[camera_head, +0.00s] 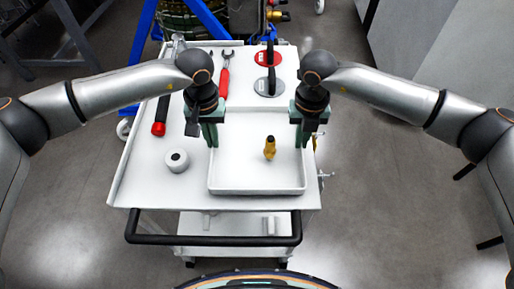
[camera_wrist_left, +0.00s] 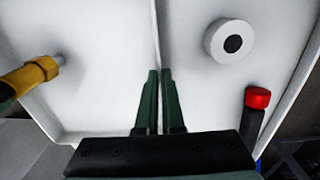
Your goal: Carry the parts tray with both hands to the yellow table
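The parts tray (camera_head: 257,188) is white and shallow and sits on the right front part of a white cart top. A brass fitting (camera_head: 270,148) stands inside it; it also shows at the left of the left wrist view (camera_wrist_left: 38,76). My left gripper (camera_head: 213,143) points down at the tray's left wall. In the left wrist view its fingers (camera_wrist_left: 159,75) are close together, one on each side of that wall. My right gripper (camera_head: 303,142) points down at the tray's right wall; its finger gap is too small to judge. No yellow table is in view.
The cart (camera_head: 150,185) also holds a white ring (camera_head: 177,161), a red-ended tool (camera_head: 159,128), a red-handled tool (camera_head: 224,78), and red and grey discs (camera_head: 268,86). A black handle bar (camera_head: 212,241) runs along the front. Open floor (camera_head: 400,215) lies to the right.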

